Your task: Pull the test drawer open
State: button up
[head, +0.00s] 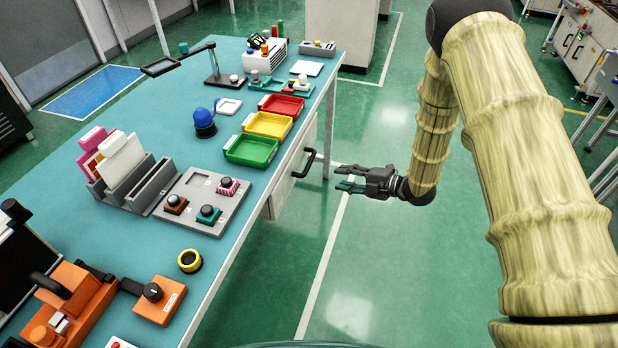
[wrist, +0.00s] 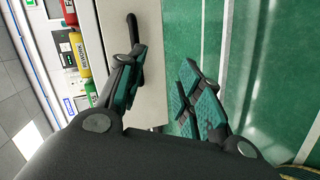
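The test drawer (head: 284,188) has a pale front on the right side of the workbench, under the tabletop, and looks shut. Its dark bar handle (head: 304,162) sticks out from the front. My gripper (head: 341,177) is open and empty, pointing left at the drawer, with a gap between its fingertips and the handle. In the wrist view, the drawer front (wrist: 153,98) fills the middle behind my gripper (wrist: 163,70). The handle (wrist: 133,36) shows near the top, beyond the left finger's tip and not between the fingers.
The teal tabletop (head: 240,82) carries green (head: 251,150), yellow (head: 268,125) and red trays (head: 281,105) along the edge above the drawer. A grey panel with buttons (head: 203,200) lies nearer. The green floor (head: 400,290) right of the bench is clear around my gripper.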

aim_at(309, 162)
jog(key=w+a+n+g, duration=0.1)
jog(key=a+n, duration=0.1)
jog(key=a, duration=0.1)
jog(key=w+a+n+y, duration=0.1)
jog(key=w+a+n, duration=0.1)
jog(key=a, duration=0.2)
jog(key=w+a+n+g+y+b, duration=0.1)
jog(key=w+a, duration=0.1)
jog(key=a, duration=0.2)
jog(key=shift+w+a+r+n+g, duration=0.2)
jog(key=shift+r+n+g, duration=0.1)
jog(key=shift+n, duration=0.1)
grip_shut()
